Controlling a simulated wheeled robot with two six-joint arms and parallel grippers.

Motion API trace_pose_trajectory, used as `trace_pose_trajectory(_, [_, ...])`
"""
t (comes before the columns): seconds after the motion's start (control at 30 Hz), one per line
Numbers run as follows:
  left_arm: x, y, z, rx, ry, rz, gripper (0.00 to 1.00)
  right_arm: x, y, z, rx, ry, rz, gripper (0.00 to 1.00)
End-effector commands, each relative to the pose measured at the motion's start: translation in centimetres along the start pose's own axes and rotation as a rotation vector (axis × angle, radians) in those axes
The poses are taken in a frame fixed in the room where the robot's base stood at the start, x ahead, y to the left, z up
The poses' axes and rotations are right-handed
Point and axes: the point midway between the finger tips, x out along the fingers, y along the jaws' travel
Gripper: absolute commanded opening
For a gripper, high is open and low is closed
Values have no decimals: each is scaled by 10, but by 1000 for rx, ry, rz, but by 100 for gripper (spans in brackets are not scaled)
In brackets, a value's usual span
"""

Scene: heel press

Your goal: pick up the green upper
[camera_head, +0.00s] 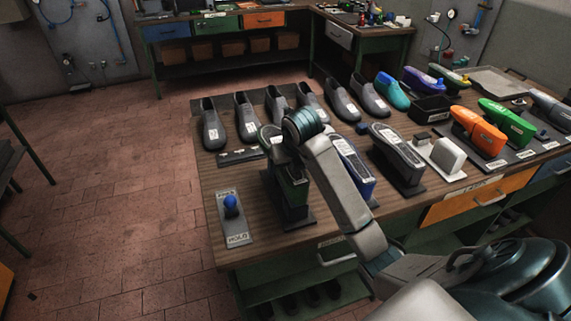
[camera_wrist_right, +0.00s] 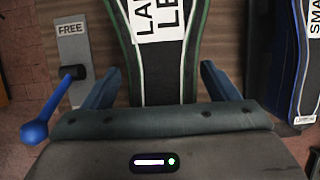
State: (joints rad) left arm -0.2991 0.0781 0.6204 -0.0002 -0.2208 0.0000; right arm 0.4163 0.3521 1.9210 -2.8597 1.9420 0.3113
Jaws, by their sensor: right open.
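A green shoe-shaped piece (camera_head: 507,121) stands in the labelled row at the right of the bench, beside an orange one. A teal upper (camera_head: 392,91) stands farther back. My right gripper (camera_wrist_right: 158,70) is open, with its two blue fingers spread on either side of a dark, green-edged piece (camera_wrist_right: 160,45) with a white label, partly cut off, reading "LA.. LE..". My left gripper is not in view.
A blue-knobbed lever (camera_head: 231,206) on a FREE/HOLD plate is close left of my right gripper; its knob shows in the wrist view (camera_wrist_right: 35,131). A blue-edged piece (camera_head: 354,166) stands close to the right. Several grey shoes (camera_head: 247,117) line the back.

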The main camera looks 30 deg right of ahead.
Motion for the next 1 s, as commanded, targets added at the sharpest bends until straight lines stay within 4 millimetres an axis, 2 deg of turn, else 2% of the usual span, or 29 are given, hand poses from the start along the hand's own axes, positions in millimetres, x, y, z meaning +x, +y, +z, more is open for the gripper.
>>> trace_pose_trajectory(0.17, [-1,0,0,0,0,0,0,1,0,0,-1,-1,0,81])
trace_pose_trajectory(0.27, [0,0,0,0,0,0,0,0,0,0,-1,0,0,65])
trace_pose_trajectory(0.43, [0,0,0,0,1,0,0,0,0,0,0,0,1,32])
trace_pose_trajectory(0.47, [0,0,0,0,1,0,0,0,0,0,0,-1,1,28])
trace_pose_trajectory(0.77, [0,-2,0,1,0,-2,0,-2,0,2,0,-3,1,28])
trace_pose_trajectory(0.87, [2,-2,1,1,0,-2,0,-8,0,4,0,-3,1,28])
trace_pose_trajectory(1.0, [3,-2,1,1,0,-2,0,-27,0,12,0,-6,2,28])
